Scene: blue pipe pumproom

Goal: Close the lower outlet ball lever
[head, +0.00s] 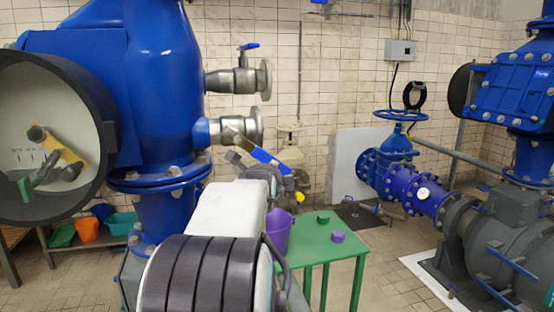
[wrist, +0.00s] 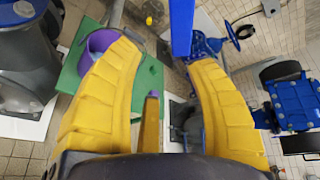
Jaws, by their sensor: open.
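The lower outlet ball valve (head: 238,130) is a metal stub on the side of the big blue pipe. Its blue lever (head: 270,160) slants down to the right, just beyond the end of my arm. In the wrist view the lever (wrist: 182,28) shows as a blue bar coming in from the top edge. It lies between the tips of my gripper (wrist: 163,62), closer to the right finger. The yellow fingers are spread apart and hold nothing. I cannot tell whether the right finger touches the lever. In the head view my arm hides most of the gripper.
An upper outlet valve (head: 238,80) with its own blue lever (head: 249,46) sits above. A green table (head: 345,252) with a purple bucket (head: 277,232) stands at the right of my arm. A blue handwheel valve (head: 400,116) and pump (head: 490,240) are further right.

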